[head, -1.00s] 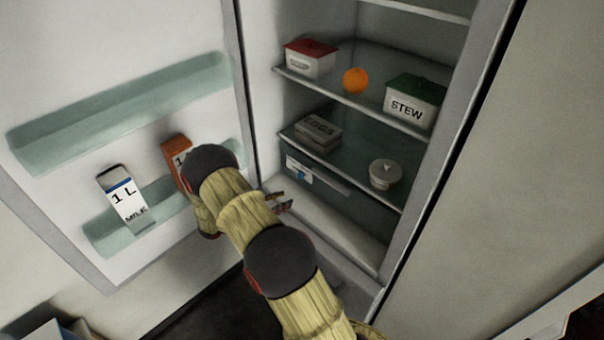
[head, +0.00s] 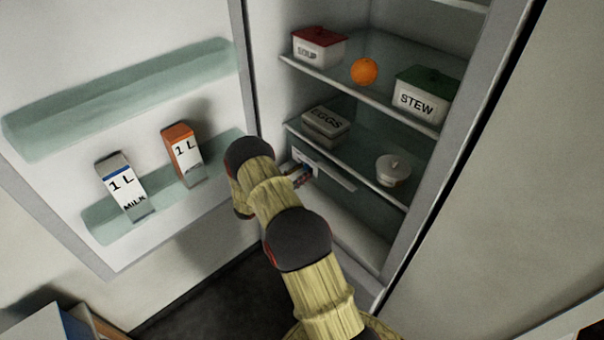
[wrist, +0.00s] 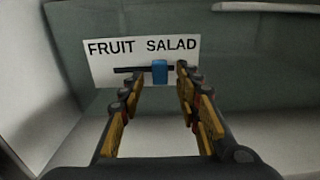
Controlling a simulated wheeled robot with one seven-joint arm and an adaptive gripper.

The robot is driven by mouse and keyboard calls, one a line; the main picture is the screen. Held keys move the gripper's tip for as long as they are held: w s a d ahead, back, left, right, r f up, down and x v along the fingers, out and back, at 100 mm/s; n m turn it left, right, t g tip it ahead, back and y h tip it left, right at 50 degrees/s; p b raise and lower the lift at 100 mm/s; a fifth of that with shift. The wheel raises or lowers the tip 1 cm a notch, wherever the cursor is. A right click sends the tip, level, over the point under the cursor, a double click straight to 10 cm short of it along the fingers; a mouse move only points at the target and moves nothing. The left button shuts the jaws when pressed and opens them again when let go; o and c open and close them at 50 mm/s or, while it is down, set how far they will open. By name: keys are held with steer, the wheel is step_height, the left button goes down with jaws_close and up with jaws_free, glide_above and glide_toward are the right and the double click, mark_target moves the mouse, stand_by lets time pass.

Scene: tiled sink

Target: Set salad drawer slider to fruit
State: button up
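The slider is a small blue block (wrist: 160,72) on a dark horizontal slot in a white label plate (wrist: 103,70). The plate reads FRUIT on the left and SALAD on the right. The blue block sits under the left part of SALAD. My gripper (wrist: 161,75) is open, with one fingertip on each side of the block and visible gaps between. The right finger covers the slot's right end. In the head view the plate (head: 303,156) is on the drawer front under the lower shelf, and my gripper (head: 303,176) partly hides it; the slider cannot be made out there.
The fridge door (head: 75,170) stands open at left, holding a milk carton (head: 125,187) and an orange-topped carton (head: 182,155). Above the drawer are an egg box (head: 326,124) and a white lidded pot (head: 393,170). The fridge's right wall (head: 452,160) bounds the space.

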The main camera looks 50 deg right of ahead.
steer(key=shift+c, duration=1.2)
jaws_close()
